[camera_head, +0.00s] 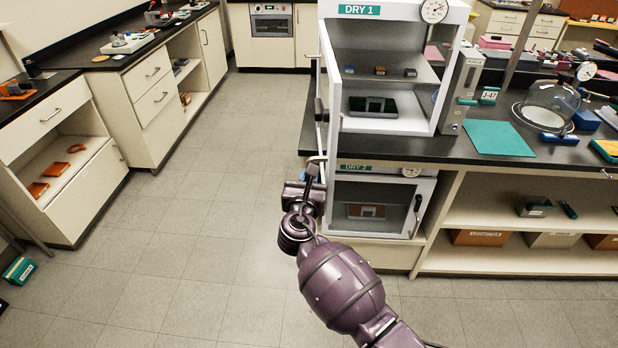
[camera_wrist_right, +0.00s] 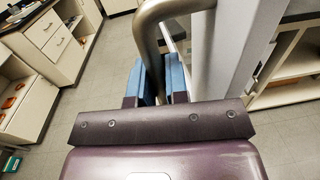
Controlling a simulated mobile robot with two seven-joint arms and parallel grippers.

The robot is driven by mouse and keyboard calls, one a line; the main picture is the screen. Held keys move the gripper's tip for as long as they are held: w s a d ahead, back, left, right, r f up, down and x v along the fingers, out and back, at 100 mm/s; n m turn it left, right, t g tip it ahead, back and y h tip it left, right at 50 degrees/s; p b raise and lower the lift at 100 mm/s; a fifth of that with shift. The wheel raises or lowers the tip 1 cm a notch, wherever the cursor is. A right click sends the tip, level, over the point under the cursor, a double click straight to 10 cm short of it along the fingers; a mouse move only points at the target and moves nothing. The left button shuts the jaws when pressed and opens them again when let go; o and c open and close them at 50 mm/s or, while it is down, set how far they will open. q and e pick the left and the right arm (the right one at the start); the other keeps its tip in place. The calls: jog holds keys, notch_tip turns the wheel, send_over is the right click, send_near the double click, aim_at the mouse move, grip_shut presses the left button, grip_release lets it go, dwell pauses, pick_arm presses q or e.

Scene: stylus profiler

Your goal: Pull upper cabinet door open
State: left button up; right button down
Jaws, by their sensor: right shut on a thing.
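The upper cabinet, labelled DRY 1 (camera_head: 359,10), stands on the black counter with its front open and its inside in view. Its door (camera_head: 323,85) is swung out to the left and shows nearly edge-on in the head view. In the right wrist view the door (camera_wrist_right: 225,50) runs up beside its curved metal handle (camera_wrist_right: 148,38). My right gripper (camera_head: 312,172) is at the lower end of the door. Its blue fingers (camera_wrist_right: 160,78) are shut around the handle bar. My left gripper is not in view.
The lower cabinet DRY 2 (camera_head: 345,195) is shut below the counter. Small items and a dark tray (camera_head: 373,103) sit inside the upper cabinet. A glass bell jar (camera_head: 549,105) and green mat (camera_head: 499,137) are on the right counter. The floor (camera_head: 220,180) to the left is clear.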

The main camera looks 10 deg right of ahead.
jog(key=shift+a, duration=0.15)
dwell(0.3)
jog(key=c, duration=1.1)
grip_release()
jog(key=shift+c, duration=0.2)
jog(key=v, duration=1)
jog(key=shift+s+b, duration=0.4)
jog(key=shift+c, duration=0.3)
